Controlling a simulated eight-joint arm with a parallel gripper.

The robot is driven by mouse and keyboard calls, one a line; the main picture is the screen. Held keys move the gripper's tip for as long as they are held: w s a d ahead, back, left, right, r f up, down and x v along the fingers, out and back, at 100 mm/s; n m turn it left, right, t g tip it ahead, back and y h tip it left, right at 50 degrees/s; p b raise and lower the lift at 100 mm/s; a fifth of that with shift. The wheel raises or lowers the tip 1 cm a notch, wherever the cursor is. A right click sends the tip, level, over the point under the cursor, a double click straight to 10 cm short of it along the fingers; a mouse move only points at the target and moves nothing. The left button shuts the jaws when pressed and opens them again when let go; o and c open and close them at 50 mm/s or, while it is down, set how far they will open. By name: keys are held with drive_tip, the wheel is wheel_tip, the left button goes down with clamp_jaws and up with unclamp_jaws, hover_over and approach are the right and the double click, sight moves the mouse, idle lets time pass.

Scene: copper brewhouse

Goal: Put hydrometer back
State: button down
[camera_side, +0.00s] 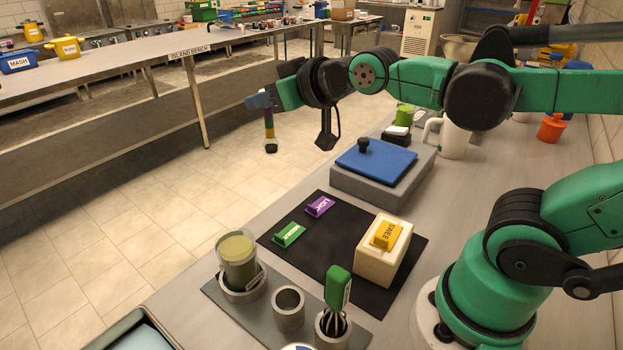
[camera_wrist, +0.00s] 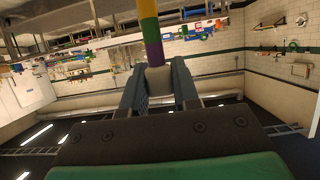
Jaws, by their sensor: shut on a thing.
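The hydrometer (camera_side: 269,131), a slim stick with coloured bands and a pale, dark-tipped lower end, hangs roughly upright below my gripper (camera_side: 260,101). My gripper is shut on its upper end, high over the floor beyond the bench's left edge. In the wrist view the hydrometer (camera_wrist: 150,30) shows yellow, green and purple bands, with its pale end between the blue fingers (camera_wrist: 158,85). A grey rack (camera_side: 262,312) at the front of the bench has an empty middle cup (camera_side: 288,308). Its left cup holds a jar of greenish liquid (camera_side: 238,256); its right cup holds a green-handled whisk (camera_side: 337,290).
A black mat (camera_side: 325,255) carries green (camera_side: 289,235) and purple (camera_side: 320,206) labelled pieces and a cream block (camera_side: 384,250) with a yellow piece. Behind it stands a grey box with a blue lid (camera_side: 377,165). A white jug (camera_side: 453,140) stands farther back.

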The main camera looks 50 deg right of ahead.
wheel_tip(320, 180, up, 6)
drive_tip(key=s+a+f+n+g+y, duration=0.55)
drive_tip(key=a+n+y, duration=0.25)
drive_tip(key=n+y, duration=0.2)
drive_tip(key=s+a+r+n+g+y, duration=0.4)
drive_tip(key=s+n+g, duration=0.3)
drive_tip(key=n+g, duration=0.55)
wheel_tip(320, 180, down, 20)
drive_tip(key=g+h, duration=0.1)
drive_tip(key=shift+s+r, duration=0.15)
drive_tip(key=shift+r, duration=0.1)
